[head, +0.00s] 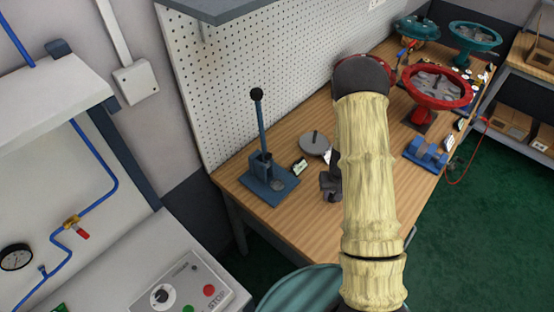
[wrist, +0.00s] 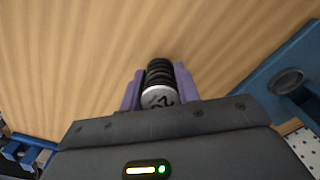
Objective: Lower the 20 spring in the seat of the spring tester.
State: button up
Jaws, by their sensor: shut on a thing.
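The 20 spring (wrist: 159,74) is a black coil with a white end cap in the wrist view; the printed figures look upside down and are partly cut off. My gripper (wrist: 159,88) is shut on it, a purple finger on each side. In the head view my gripper (head: 329,184) is over the bench, right of the spring tester (head: 262,166), largely hidden by my arm; the spring cannot be made out there. The tester is blue with an upright lever and a black knob. Its round seat (wrist: 287,82) shows empty at the right of the wrist view, apart from the spring.
The wooden bench (head: 300,218) is bare in front of the tester. A grey disc (head: 314,143) and a small tag (head: 299,166) lie behind my gripper. A blue block (head: 426,155) and a red handwheel (head: 437,86) stand to the right. A pegboard (head: 270,70) rises behind.

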jog(key=shift+w+a+r+m+p, duration=0.2)
jog(key=shift+r+m+p, duration=0.1)
jog(key=shift+m, duration=0.2)
jog(key=shift+w+a+r+m+p, duration=0.15)
jog(key=shift+a+r+m+p, duration=0.1)
jog(key=shift+m, duration=0.25)
jog(key=w+a+r+m+p, duration=0.3)
jog(key=a+m+p, duration=0.3)
jog(key=m, duration=0.7)
jog(key=w+a+r+m+p, duration=0.3)
jog(key=a+r+m+p, duration=0.2)
jog(key=a+m, duration=0.6)
jog(key=m+p, duration=0.2)
jog(key=shift+w+a+r+m, duration=0.25)
jog(key=shift+w+r+m, duration=0.1)
jog(key=shift+m, duration=0.05)
jog(key=shift+f, duration=0.2)
